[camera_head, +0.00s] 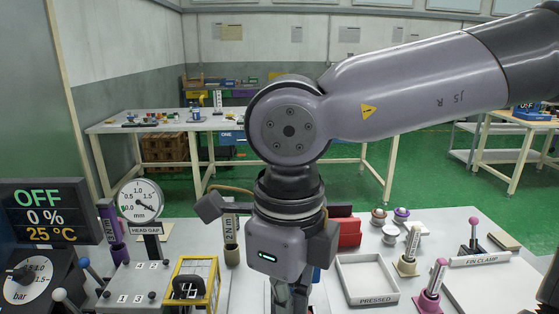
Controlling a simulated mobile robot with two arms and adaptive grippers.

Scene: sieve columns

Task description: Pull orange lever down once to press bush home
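My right arm comes in from the upper right, and its gripper (289,300) points down at the bottom middle of the head view. Its fingertips run to the bottom edge, so I cannot tell whether it is open or shut, or what it touches. No orange lever shows; it may be hidden behind the gripper or below the picture. I cannot make out the bush. A white tray (342,274) labelled PRESSED lies right of the gripper; its visible floor is empty. My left gripper is not in view.
A yellow-framed block (197,262) stands left of the gripper, near a round dial gauge (140,200) and an OFF display (46,212). Several small round-topped parts (390,232) stand behind the tray.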

